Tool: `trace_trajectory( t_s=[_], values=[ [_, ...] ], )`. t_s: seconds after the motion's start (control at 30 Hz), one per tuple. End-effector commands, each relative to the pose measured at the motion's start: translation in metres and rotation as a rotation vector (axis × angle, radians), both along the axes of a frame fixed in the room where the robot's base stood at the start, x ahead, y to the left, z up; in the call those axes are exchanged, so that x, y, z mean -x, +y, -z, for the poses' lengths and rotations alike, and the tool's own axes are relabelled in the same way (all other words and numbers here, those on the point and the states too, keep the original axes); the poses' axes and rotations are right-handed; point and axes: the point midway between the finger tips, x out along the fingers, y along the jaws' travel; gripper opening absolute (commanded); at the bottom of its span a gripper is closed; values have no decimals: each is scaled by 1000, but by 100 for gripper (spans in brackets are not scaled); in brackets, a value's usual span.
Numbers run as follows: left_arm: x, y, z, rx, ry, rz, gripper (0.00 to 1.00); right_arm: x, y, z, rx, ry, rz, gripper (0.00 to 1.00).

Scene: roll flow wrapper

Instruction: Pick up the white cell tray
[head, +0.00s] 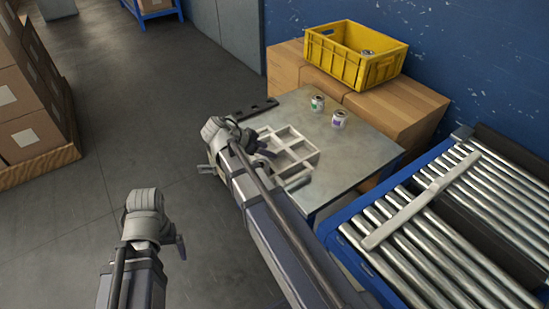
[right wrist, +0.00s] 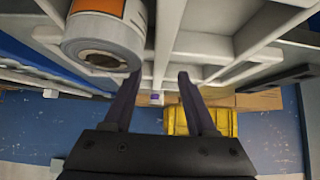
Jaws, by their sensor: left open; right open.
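The white cell tray (head: 303,150) lies on the grey table (head: 365,150) in the head view, its near left part hidden by my right arm. My right gripper (head: 266,147) is open at the tray's left side. In the right wrist view the tray's pale dividers (right wrist: 205,42) fill the top, and my open right fingers (right wrist: 158,88) straddle one of them; I cannot tell whether they touch it. A white roll with an orange label (right wrist: 103,42) shows beside the left finger. My left gripper (head: 181,246) is open and empty, over the floor, away from the table.
Two small cans (head: 317,103) (head: 339,119) stand behind the tray. A dark bar with holes (head: 252,108) lies at the table's back left edge. A yellow crate (head: 352,62) sits on cardboard boxes (head: 405,105). A roller conveyor (head: 425,240) is at the right. Stacked boxes (head: 28,130) stand far left.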

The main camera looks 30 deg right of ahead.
Motion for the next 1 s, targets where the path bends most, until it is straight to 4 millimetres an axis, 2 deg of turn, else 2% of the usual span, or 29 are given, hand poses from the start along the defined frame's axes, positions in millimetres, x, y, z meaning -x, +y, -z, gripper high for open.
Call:
trace_trajectory(
  t_s=[0.3, 0.57, 1.0],
  values=[
    [0, 0, 32, -1, 0, 0, 92, -3, -32, 32, 0, 0, 3, 57],
    [0, 0, 30, -1, 0, 0, 92, -3, -35, 30, 0, -1, 1, 57],
    [0, 0, 30, -1, 0, 0, 92, -3, -35, 30, 0, 0, 1, 8]
  ],
)
